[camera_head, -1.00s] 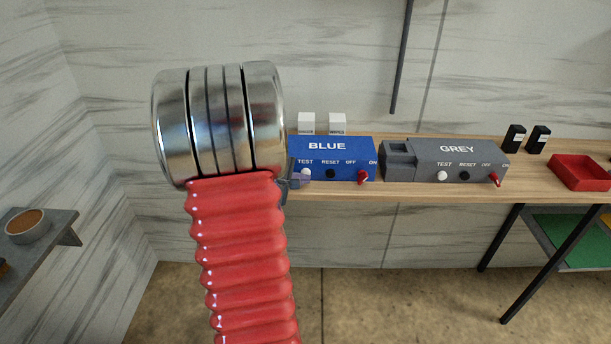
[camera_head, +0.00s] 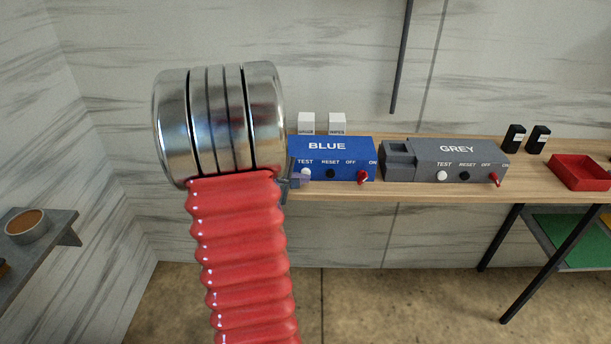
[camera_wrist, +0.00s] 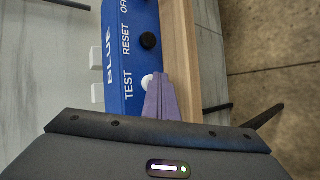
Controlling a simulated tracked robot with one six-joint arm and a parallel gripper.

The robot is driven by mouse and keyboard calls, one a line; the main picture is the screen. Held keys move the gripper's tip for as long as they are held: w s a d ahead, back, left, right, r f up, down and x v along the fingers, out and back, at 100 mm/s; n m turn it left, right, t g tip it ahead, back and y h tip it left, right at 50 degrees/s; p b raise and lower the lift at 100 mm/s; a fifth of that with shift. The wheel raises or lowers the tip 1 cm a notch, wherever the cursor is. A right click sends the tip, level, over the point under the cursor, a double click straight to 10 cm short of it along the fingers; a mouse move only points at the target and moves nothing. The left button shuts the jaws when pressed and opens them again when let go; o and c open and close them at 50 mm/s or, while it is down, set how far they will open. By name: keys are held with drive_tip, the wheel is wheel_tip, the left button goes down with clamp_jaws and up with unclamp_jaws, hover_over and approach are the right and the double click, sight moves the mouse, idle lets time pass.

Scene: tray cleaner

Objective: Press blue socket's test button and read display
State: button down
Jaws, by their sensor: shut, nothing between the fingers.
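The blue socket box (camera_head: 335,155) stands on the wooden shelf, labelled BLUE, TEST, RESET, OFF and ON. Its white test button (camera_head: 306,174) is at the front left; in the wrist view the button (camera_wrist: 147,81) is partly covered by the fingertips. A black reset button (camera_head: 330,173) and a red switch (camera_head: 362,177) sit to its right. My gripper (camera_head: 298,180) is shut and empty, its purple fingers at the test button; in the wrist view the fingertips (camera_wrist: 160,78) overlap the button's edge. I cannot tell whether they touch it. No lit display reading shows on the blue box.
A grey socket box (camera_head: 450,160) with similar controls stands to the right. A red tray (camera_head: 580,172) and two black blocks (camera_head: 526,139) are farther right. Two white blocks (camera_head: 322,123) stand behind the blue box. A side shelf with a bowl (camera_head: 27,225) is at left.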

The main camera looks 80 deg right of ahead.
drive_tip(key=shift+s+a, duration=0.15)
drive_tip(key=shift+a, duration=0.6)
drive_tip(key=a, duration=0.2)
drive_tip(key=s+a, duration=0.1)
drive_tip(key=a, duration=0.2)
idle(0.4)
drive_tip(key=shift+d, duration=0.1)
idle(0.9)
